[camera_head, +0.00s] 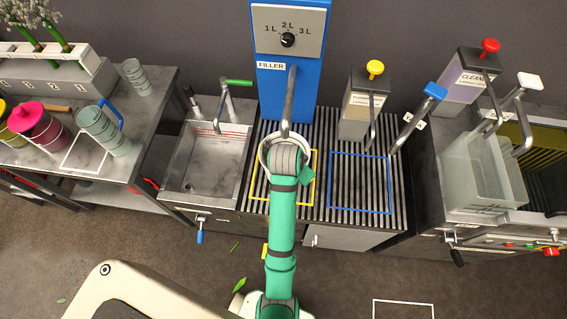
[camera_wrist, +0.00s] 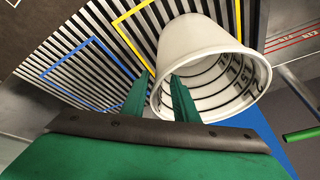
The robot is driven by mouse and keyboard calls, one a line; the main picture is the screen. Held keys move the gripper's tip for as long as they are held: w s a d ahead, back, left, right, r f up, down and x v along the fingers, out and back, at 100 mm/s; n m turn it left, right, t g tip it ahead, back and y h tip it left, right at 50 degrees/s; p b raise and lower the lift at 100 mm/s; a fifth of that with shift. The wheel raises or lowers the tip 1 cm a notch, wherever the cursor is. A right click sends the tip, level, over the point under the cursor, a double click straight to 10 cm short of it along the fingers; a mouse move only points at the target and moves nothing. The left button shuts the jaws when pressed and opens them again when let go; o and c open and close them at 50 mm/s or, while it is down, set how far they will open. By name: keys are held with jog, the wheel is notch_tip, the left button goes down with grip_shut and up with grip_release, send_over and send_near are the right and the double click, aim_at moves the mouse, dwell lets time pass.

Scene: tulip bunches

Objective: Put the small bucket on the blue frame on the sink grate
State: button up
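A white bucket (camera_head: 264,152) with dark level marks inside is below the filler spout (camera_head: 290,100), over the yellow frame (camera_head: 254,178) on the striped grate. In the wrist view the bucket (camera_wrist: 205,38) has its mouth towards the camera. My gripper (camera_head: 290,170) hides much of it in the head view. In the wrist view my gripper (camera_wrist: 160,90) straddles the rim, one finger outside and one inside, with a visible gap between them. The blue frame (camera_head: 359,184) on the grate (camera_head: 395,200), right of the yellow one, is empty.
A sink basin (camera_head: 206,160) with a green-handled tap is left of the grate. A yellow-knobbed dispenser (camera_head: 360,105) stands behind the blue frame. A clear tub (camera_head: 485,180) is at right. Pink and grey buckets stand on the left table (camera_head: 145,120).

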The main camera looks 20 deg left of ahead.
jog(key=shift+x, duration=3.05)
jog(key=shift+s+a+f, duration=0.1)
jog(key=shift+s, duration=0.1)
grip_shut()
